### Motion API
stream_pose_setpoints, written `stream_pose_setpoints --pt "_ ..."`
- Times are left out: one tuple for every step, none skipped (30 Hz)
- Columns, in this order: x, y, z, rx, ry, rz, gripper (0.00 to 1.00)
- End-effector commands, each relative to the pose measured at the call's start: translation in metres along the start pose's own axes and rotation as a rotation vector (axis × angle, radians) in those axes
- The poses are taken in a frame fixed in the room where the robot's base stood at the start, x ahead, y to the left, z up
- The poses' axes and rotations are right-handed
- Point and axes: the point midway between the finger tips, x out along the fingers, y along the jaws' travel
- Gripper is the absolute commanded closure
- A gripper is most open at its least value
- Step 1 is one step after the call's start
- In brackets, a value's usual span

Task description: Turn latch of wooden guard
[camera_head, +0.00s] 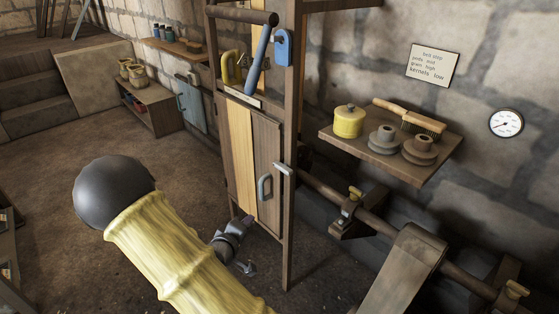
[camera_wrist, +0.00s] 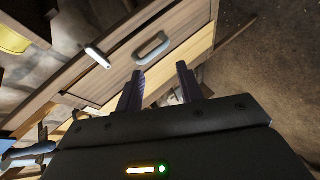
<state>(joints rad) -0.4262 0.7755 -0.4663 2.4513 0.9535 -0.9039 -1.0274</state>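The wooden guard (camera_head: 267,147) is an upright panel of brown and yellow planks in a wooden frame. It carries a grey loop handle (camera_head: 265,188). A pale latch bar (camera_head: 283,169) sits at its right edge, against the frame post. In the wrist view the guard appears tilted, with the latch (camera_wrist: 98,57) at upper left and the handle (camera_wrist: 151,47) right of it. My gripper (camera_head: 241,223) is low in front of the guard, below the handle. In the wrist view my gripper (camera_wrist: 161,69) has its fingers apart with nothing between them, away from the latch.
A wall shelf (camera_head: 412,174) with a yellow pot (camera_head: 349,121), grey pulleys (camera_head: 383,140) and a brush (camera_head: 410,117) juts out right of the guard. Below it runs a shaft (camera_head: 325,188) with wooden supports. A blue lever (camera_head: 260,62) is above the guard.

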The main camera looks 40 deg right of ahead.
Motion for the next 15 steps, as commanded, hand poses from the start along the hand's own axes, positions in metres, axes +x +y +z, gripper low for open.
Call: stream_pose_setpoints --pt "-0.003 0.023 -0.001 -0.075 -0.006 0.102 0.63" --pt "-0.004 0.033 0.0 -0.116 -0.011 0.161 0.63" --pt "-0.005 0.046 0.0 -0.166 -0.018 0.234 0.63" --pt "-0.007 0.053 0.0 -0.198 -0.023 0.281 0.63" --pt "-0.009 0.06 0.0 -0.225 -0.028 0.321 0.63" --pt "-0.011 0.067 0.0 -0.254 -0.034 0.364 0.63" --pt "-0.012 0.07 -0.001 -0.27 -0.037 0.39 0.63" --pt "-0.013 0.073 -0.001 -0.283 -0.039 0.406 0.63" --pt "-0.014 0.074 -0.001 -0.293 -0.041 0.421 0.63" --pt "-0.014 0.075 -0.001 -0.295 -0.042 0.427 0.63" --pt "-0.014 0.075 -0.001 -0.296 -0.042 0.429 0.63" --pt "-0.014 0.074 -0.001 -0.296 -0.042 0.428 0.63" --pt "-0.014 0.074 -0.001 -0.295 -0.041 0.427 0.63" --pt "-0.014 0.074 -0.001 -0.294 -0.041 0.427 0.63" --pt "-0.014 0.074 -0.001 -0.294 -0.04 0.426 0.63"
